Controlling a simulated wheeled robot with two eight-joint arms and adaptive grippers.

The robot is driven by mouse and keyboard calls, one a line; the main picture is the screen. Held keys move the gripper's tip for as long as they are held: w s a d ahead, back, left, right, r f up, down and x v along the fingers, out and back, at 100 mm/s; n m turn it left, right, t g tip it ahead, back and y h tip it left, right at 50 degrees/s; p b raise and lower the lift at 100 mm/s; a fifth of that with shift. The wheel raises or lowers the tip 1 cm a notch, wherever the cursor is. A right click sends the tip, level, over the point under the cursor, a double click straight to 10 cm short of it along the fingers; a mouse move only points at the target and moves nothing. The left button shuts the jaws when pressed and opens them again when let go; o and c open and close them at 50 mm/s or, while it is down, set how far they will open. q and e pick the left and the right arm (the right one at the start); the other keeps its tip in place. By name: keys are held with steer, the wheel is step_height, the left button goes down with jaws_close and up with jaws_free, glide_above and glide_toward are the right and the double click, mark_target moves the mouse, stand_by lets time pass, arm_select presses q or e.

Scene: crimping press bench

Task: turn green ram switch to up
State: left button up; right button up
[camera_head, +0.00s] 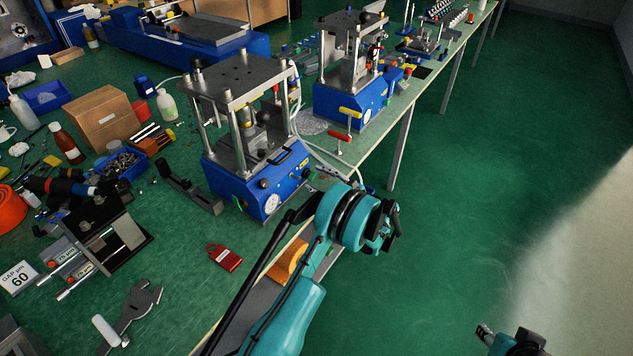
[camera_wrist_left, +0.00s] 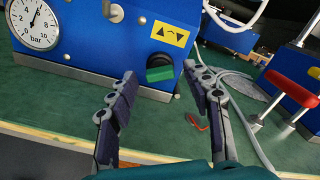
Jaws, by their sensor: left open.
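The green ram switch (camera_wrist_left: 160,73) is a short green lever on a dark round base, on the blue front of the press (camera_wrist_left: 110,30) in the left wrist view. It lies nearly level, slightly tilted, below a yellow label (camera_wrist_left: 168,33) with black arrows. My left gripper (camera_wrist_left: 160,82) is open and empty. Its fingers stand either side of the switch in the wrist view, with no clear contact. In the head view my left arm is in front of this press (camera_head: 265,195) and its fingers are hard to make out. My right gripper (camera_head: 508,340) shows only partly at the bottom right.
A round gauge (camera_wrist_left: 34,22) is left of the switch. A second blue press (camera_head: 350,105) with a red handle (camera_wrist_left: 292,86) stands to the right. Pale hoses (camera_wrist_left: 240,105) run beside the gripper. A red padlock (camera_head: 225,257) lies on the bench. Open floor (camera_head: 500,170) is on the right.

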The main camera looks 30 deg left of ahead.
arm_select(q)
steer(key=shift+a, duration=0.4)
jaws_close()
steer(key=n, duration=1.1)
steer(key=shift+n, duration=0.4)
stand_by(0.4)
